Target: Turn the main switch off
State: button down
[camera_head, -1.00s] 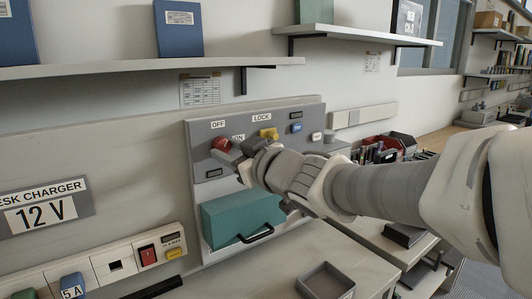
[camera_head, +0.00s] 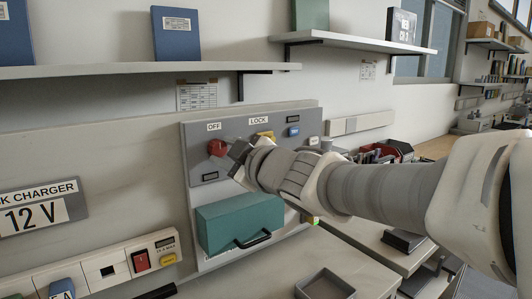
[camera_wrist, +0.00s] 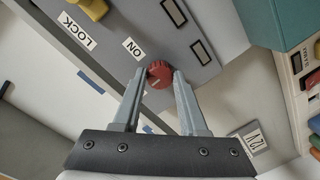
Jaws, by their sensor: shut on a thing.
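The main switch is a round red knob (camera_head: 217,148) on a grey panel (camera_head: 194,135). An OFF label (camera_head: 214,127) sits above it. In the wrist view the knob (camera_wrist: 160,75) is between my fingertips, with a short pale mark on its face and an ON label (camera_wrist: 132,47) beside it. My gripper (camera_wrist: 160,78) is shut on the knob; it also shows in the head view (camera_head: 232,150), reaching in from the right. The ON label is hidden in the head view. I cannot tell exactly which label the knob points to.
A yellow knob (camera_head: 265,135), a blue button (camera_head: 293,132) and a LOCK label (camera_head: 265,121) are on the same panel. A teal box (camera_head: 238,222) is below.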

jog(key=shift+c, duration=2.2)
grip_release()
jog(key=p+v, duration=0.6)
jog(key=v, duration=1.1)
jog(key=shift+s, duration=0.2)
jog(key=shift+d+r, duration=0.1)
jog(key=shift+d, duration=0.05)
